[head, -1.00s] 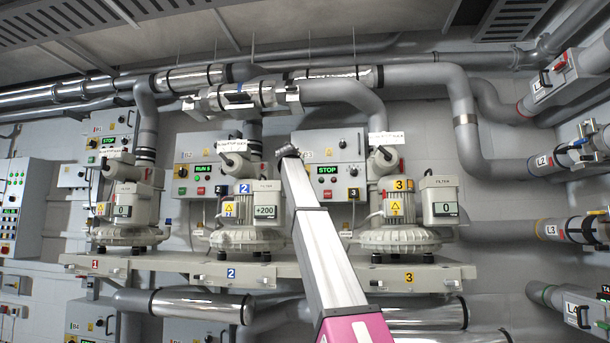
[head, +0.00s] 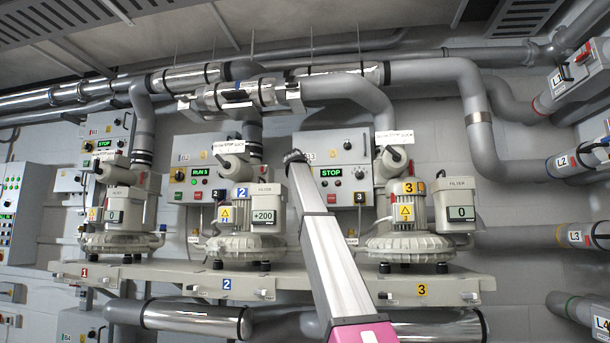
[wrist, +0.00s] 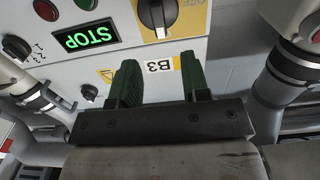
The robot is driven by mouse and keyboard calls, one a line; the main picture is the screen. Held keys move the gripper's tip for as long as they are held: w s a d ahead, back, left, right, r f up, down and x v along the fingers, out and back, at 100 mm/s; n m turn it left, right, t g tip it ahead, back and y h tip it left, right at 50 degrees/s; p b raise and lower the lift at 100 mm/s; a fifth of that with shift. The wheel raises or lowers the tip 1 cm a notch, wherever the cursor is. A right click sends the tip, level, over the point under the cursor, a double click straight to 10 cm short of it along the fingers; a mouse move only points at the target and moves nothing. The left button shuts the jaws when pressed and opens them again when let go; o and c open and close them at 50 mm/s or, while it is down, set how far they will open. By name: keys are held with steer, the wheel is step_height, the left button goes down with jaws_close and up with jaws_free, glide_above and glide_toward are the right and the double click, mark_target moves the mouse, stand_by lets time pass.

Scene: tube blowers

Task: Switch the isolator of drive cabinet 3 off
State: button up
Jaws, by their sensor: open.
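Drive cabinet 3 (head: 344,150), labelled B3 with a green STOP display (head: 345,172), stands on the wall right of centre in the head view. My arm reaches up in front of its left part and hides its isolator there. In the wrist view the cabinet face (wrist: 60,12) appears upside down. The black isolator knob (wrist: 155,16) sits on a yellow plate at the top edge, partly cut off; its grip looks roughly vertical in the picture. My gripper (wrist: 158,78) has its two green jaws apart and empty, with the B3 label between them. The knob lies beyond the jaws, apparently not touched.
Blower 3 (head: 405,245) and its filter box (head: 459,206) stand right of my arm on a shelf (head: 440,290). Cabinet 2 (head: 193,155), showing RUN, is to the left. A grey pipe (head: 365,95) passes above.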

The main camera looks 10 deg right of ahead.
steer(key=x, duration=0.7)
steer(key=shift+w, duration=0.2)
jaws_close()
